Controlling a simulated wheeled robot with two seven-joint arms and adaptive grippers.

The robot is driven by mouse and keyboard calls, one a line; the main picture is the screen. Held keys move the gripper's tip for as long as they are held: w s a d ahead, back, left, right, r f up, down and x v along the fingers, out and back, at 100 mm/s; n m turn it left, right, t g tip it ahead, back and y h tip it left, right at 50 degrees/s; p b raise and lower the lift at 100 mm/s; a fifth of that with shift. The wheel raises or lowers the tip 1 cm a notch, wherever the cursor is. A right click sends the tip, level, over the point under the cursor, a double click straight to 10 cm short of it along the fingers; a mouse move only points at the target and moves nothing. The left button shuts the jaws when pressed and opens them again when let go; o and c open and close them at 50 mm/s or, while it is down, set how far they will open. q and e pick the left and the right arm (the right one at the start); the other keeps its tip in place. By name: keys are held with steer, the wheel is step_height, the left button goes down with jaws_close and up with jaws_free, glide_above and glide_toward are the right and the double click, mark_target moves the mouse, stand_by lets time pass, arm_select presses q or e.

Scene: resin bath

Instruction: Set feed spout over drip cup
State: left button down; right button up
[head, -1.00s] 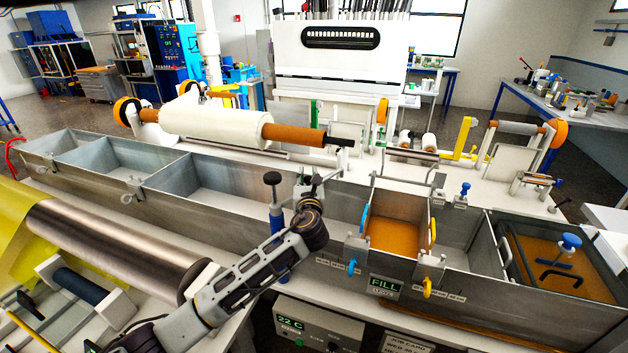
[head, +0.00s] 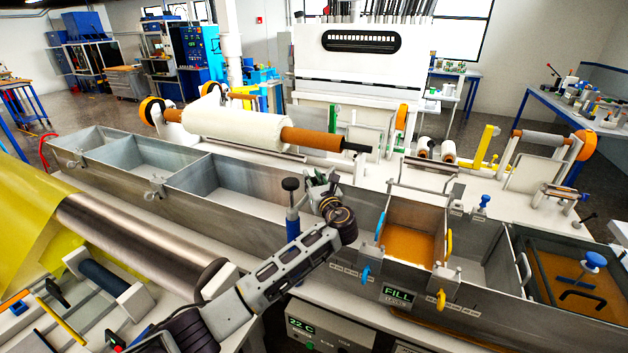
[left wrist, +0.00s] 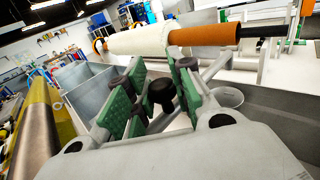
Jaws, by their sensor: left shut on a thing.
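My left gripper (head: 318,182) reaches over the near wall of the long steel trough, beside a black knob (head: 290,184) on a blue post (head: 293,224). In the left wrist view its green-padded fingers (left wrist: 158,92) stand either side of a black knob (left wrist: 161,91). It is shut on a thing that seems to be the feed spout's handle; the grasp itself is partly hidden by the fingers. A small round pale cup (left wrist: 228,97), perhaps the drip cup, shows just right of the fingers. The spout's outlet cannot be made out. My right gripper is not in view.
The steel trough (head: 240,205) runs across, with an orange resin compartment (head: 408,243) and blue and yellow handles at right. A white roll (head: 235,127) lies behind it. A large metal roller (head: 140,235) and yellow film (head: 30,215) fill the near left.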

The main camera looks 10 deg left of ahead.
arm_select(q)
steer(key=c, duration=1.3)
jaws_free()
steer(key=shift+v, duration=5.95)
